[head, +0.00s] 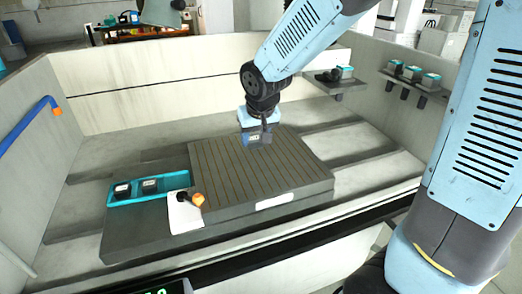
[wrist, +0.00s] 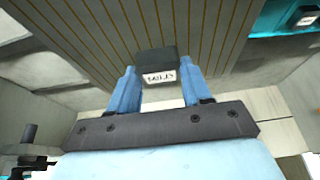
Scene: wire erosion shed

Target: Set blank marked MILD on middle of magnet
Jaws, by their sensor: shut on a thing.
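My gripper (head: 257,138) is over the far middle part of the magnet, a dark slab with striped top (head: 225,180). In the wrist view, the two blue fingers of my gripper (wrist: 158,92) are shut on a dark blank (wrist: 155,60) with a white label. The lettering is small and blurred, so I cannot surely read it as MILD. The held blank also shows small between the fingers in the head view (head: 253,137). The magnet's stripes (wrist: 110,35) lie behind the blank in the wrist view. I cannot tell whether the blank touches the magnet.
A teal tray (head: 165,197) with two dark blanks lies left of the magnet. A white plate with an orange-tipped lever (head: 197,199) is at the magnet's front left. Shelves with several teal-topped pieces (head: 412,75) hang on the right wall. A blue pipe (head: 30,122) is at left.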

